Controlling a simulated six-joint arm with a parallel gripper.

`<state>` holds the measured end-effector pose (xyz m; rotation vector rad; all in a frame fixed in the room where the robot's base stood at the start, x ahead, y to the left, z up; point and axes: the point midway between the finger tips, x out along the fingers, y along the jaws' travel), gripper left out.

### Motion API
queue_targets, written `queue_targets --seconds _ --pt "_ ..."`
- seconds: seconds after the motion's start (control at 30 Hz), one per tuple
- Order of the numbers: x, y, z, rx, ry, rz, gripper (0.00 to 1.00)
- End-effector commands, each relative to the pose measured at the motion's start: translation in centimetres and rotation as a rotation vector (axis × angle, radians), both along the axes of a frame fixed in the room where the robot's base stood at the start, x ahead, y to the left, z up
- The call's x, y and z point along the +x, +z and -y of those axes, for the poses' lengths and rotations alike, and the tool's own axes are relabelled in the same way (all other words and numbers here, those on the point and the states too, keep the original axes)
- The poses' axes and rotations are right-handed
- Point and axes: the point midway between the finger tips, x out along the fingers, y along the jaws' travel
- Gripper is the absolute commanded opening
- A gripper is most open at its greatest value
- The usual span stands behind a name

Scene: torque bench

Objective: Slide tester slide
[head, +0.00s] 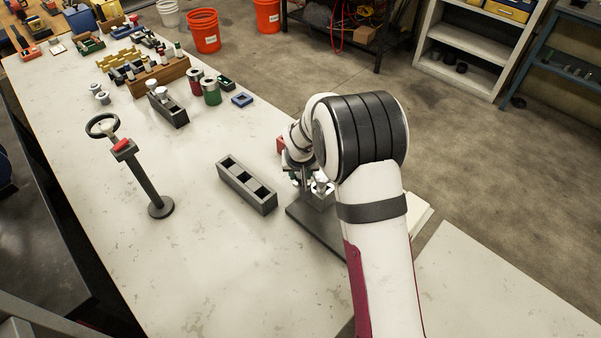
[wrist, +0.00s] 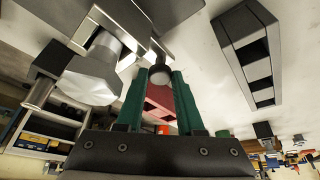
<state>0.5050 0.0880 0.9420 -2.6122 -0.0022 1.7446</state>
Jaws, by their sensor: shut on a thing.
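The tester stands on a dark base plate (head: 312,226) at the right of the bench, partly hidden behind my arm. In the wrist view its grey body and pale rounded metal part (wrist: 92,78) fill the upper left. My gripper (wrist: 161,76) has green fingers. They are closed around a small dark round knob (wrist: 160,73), which appears to be the tester slide's handle. In the head view my gripper (head: 299,179) is at the tester's far left side, and the knob cannot be made out there.
A grey tray with open compartments (head: 264,201) lies left of the tester. A black stand with a ring and red part (head: 145,180) stands further left. The bench front is clear.

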Motion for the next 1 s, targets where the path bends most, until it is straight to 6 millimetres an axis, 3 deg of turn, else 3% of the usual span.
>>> queue_targets --seconds 0.17,0.5,0.83,0.87,0.9,1.0 --pt "-0.4 0.0 0.1 0.002 0.001 -0.002 0.00" --pt "-2.9 0.0 2.7 -0.001 0.000 -0.003 0.00" --pt "-3.0 0.0 2.8 -0.001 0.000 -0.002 0.00" --pt "-3.0 0.0 2.8 -0.001 0.000 -0.002 0.40" --pt "-3.0 0.0 2.9 -0.001 0.000 -0.002 0.47" --pt "-3.0 0.0 2.9 -0.001 0.000 -0.002 0.48"
